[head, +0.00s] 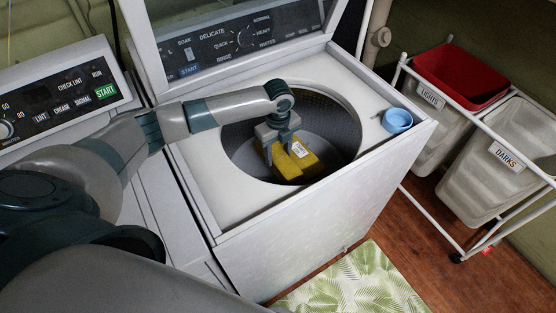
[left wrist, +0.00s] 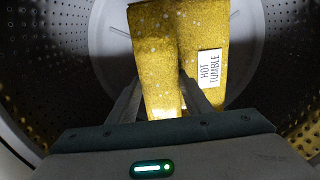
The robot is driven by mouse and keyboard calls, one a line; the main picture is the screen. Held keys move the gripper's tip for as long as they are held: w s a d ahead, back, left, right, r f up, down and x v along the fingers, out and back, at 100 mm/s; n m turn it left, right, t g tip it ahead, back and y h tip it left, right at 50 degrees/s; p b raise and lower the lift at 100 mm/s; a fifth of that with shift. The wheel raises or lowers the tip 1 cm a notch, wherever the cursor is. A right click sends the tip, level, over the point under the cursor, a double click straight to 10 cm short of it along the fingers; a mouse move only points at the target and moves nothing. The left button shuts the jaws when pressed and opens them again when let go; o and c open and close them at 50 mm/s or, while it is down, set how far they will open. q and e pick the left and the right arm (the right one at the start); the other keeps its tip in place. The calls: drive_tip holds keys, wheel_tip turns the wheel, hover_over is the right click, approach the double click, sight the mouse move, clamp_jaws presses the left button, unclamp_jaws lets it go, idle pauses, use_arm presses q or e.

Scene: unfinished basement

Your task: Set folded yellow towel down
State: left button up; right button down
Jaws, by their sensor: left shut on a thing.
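The folded yellow towel (head: 300,160) is inside the open drum of the top-loading washer (head: 253,241). In the left wrist view the towel (left wrist: 160,60) carries a white label reading "HOT TUMBLE" (left wrist: 209,68). My left gripper (head: 280,145) reaches down through the drum opening and is shut on the towel's near edge. In the left wrist view its two fingers (left wrist: 160,105) show at the towel's lower part. I cannot tell whether the towel touches the drum floor. My right gripper is not in view.
A light blue cup (head: 397,121) sits on the washer's right top edge. A dryer with a control panel (head: 60,103) stands at left. A wheeled rack at right holds a red-lined "LIGHTS" bin (head: 432,97) and a "DARKS" bin (head: 500,165). A leaf-patterned mat (head: 355,285) lies on the floor.

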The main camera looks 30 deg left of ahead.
use_arm(q)
drive_tip(key=shift+r, duration=0.15)
idle(0.3)
drive_tip(key=shift+r, duration=0.15)
